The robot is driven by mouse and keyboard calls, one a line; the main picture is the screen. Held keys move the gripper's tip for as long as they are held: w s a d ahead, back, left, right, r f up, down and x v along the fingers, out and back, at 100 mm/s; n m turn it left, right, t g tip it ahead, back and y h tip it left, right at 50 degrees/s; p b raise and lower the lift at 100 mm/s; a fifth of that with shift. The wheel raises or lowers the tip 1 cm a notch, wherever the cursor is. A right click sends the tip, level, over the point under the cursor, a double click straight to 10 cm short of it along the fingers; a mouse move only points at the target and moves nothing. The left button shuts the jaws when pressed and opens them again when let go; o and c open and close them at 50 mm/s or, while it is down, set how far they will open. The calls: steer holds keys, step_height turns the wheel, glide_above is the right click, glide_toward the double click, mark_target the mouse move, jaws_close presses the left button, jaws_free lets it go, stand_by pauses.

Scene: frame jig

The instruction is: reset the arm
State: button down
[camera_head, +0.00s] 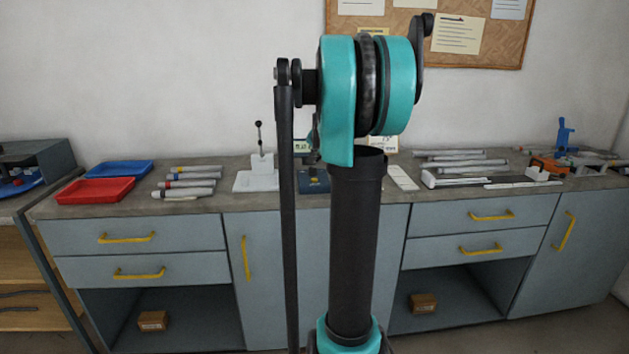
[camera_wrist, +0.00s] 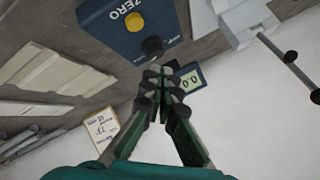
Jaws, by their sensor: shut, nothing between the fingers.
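My gripper (camera_wrist: 160,82) shows in the wrist view with its fingers together, shut and empty. Its fingertips appear in front of a blue box marked ZERO (camera_wrist: 118,28) and a small display (camera_wrist: 191,82); I cannot tell the distance, but nothing is held. In the head view my teal and black arm stands upright in the middle of the picture, and my gripper is not visible there. The blue box (camera_head: 312,182) shows partly behind the arm on the bench.
The bench (camera_head: 120,212) runs along the wall. It bears a red tray (camera_head: 95,190), a blue tray (camera_head: 121,169), several tubes (camera_head: 190,183), a white lever press (camera_head: 262,175), and a frame jig (camera_head: 490,182) at right. Below are drawers with yellow handles (camera_head: 126,237).

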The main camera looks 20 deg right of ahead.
stand_by(0.3)
steer(key=s+a+f+n+g+y, duration=0.1)
steer(key=s+a+f+n, duration=0.2)
steer(key=s+a+f, duration=0.5)
steer(key=s+a+f+n+g, duration=0.1)
steer(key=s+a+f+n, duration=0.2)
steer(key=s+a, duration=0.45)
steer(key=s+a+f+n+g, duration=0.1)
steer(key=s+a+f+n, duration=0.1)
steer(key=s+f, duration=0.4)
steer(key=s+a+f+n+g, duration=0.1)
steer(key=s+a+f+n, duration=0.2)
steer(key=s, duration=1.2)
step_height(320, 180, down, 3)
steer(key=shift+s+a+r+g+y, duration=0.1)
steer(key=shift+s+a+g+y, duration=0.05)
steer(key=shift+s+g+y, duration=0.2)
